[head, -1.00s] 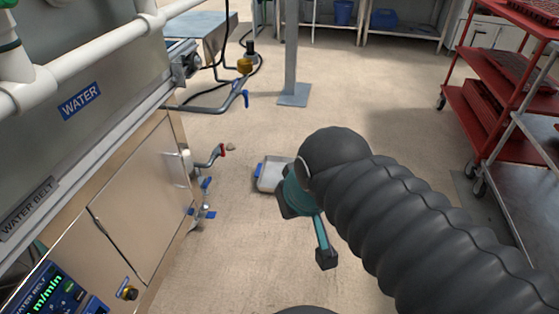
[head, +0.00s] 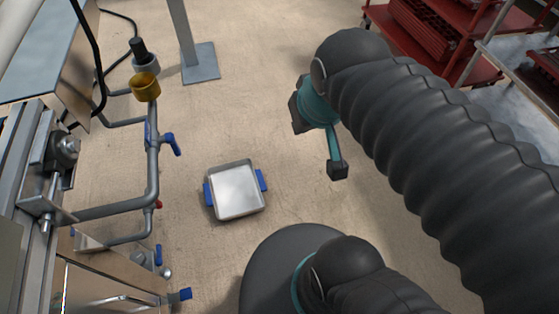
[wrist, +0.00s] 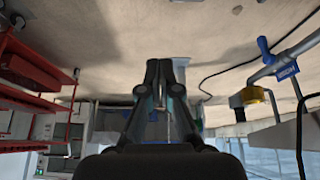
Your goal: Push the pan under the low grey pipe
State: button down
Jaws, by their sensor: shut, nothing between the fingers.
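The pan (head: 236,191) is a shallow square metal pan with a blue handle on its left and right sides. It lies flat and empty on the floor in the head view. The low grey pipe (head: 110,210) runs close to the floor left of the pan, with a bend up to a blue-handled valve; the pan is beside it, apart, with floor between. In the wrist view, which is upside down, the pipe (wrist: 292,52) is at right and my gripper (wrist: 160,82) is shut and empty. The pan is not visible there. My arm is right of the pan.
A yellow cup-like fitting (head: 145,87) and a black hose are at upper left. A grey post with a floor plate (head: 200,63) stands at the back. A red rack (head: 430,40) is at upper right. The floor around the pan is clear.

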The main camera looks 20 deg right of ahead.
jog(key=w+d+f+n+g, duration=0.15)
jog(key=w+f+n, duration=0.25)
jog(key=w+f, duration=0.65)
jog(key=w+d+f+n+g, duration=0.15)
jog(key=w+f+n, duration=0.45)
jog(key=w, duration=0.7)
jog(key=w+f+n+g+b, duration=0.1)
jog(key=w+f+n, duration=0.15)
jog(key=f, duration=0.65)
jog(key=w+f+n, duration=0.1)
jog(key=w+f, duration=0.2)
jog(key=f, duration=0.6)
jog(key=f+n, duration=0.1)
jog(key=f, duration=0.9)
jog(key=s+f+n+g, duration=0.1)
jog(key=f, duration=0.8)
jog(key=f+n+b, duration=0.1)
jog(key=f+n, duration=0.1)
jog(key=f, duration=0.8)
jog(key=shift+s+d+f+g, duration=0.25)
jog(key=shift+f+g, duration=0.05)
jog(key=a, duration=0.3)
jog(key=shift+w+f, duration=0.1)
jog(key=shift+f, duration=0.1)
jog(key=shift+a, duration=0.45)
